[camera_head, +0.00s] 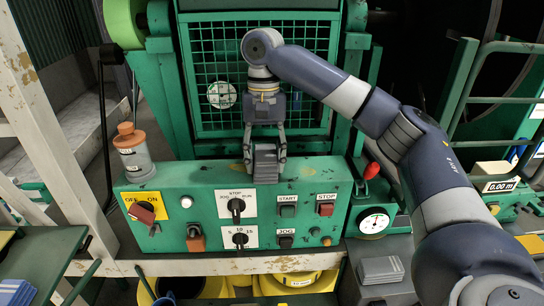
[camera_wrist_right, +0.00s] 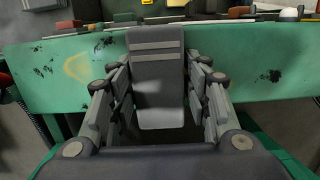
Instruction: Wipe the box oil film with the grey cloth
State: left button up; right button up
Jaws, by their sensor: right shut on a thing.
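My right gripper (camera_head: 265,150) points down over the top of the green control box (camera_head: 160,240). It is shut on the grey cloth (camera_head: 266,172), a flat pad with paler stripes. In the right wrist view the cloth (camera_wrist_right: 156,80) sits between the fingers, over the box's top edge. I cannot tell whether it touches the surface. A yellowish, ring-like smear (camera_wrist_right: 80,67), which looks like the oil film, lies on the green surface beside the cloth in that view. Dark specks are scattered around it. My left gripper is out of view.
An orange-topped bottle (camera_head: 131,150) stands on the box's left end. Knobs, buttons and a red switch (camera_head: 142,211) line the box front. A red-handled lever (camera_head: 371,171) and a dial gauge (camera_head: 374,221) are at right. A green mesh guard (camera_head: 210,60) rises behind.

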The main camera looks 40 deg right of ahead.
aim_at(222, 172)
jog(key=shift+w+a, duration=0.45)
jog(key=shift+a, duration=0.25)
jog(key=shift+w+a, duration=0.4)
jog(key=shift+a, duration=0.3)
jog(key=shift+w+a, duration=0.45)
jog(key=shift+a, duration=0.25)
jog(key=shift+w+a, duration=0.45)
jog(key=shift+a, duration=0.25)
jog(key=shift+w+a, duration=0.4)
jog(key=shift+a, duration=0.3)
jog(key=shift+w+a, duration=0.45)
jog(key=shift+a, duration=0.25)
jog(key=shift+w+d+r, duration=0.1)
jog(key=shift+r, duration=3.4)
jog(key=shift+f, duration=0.1)
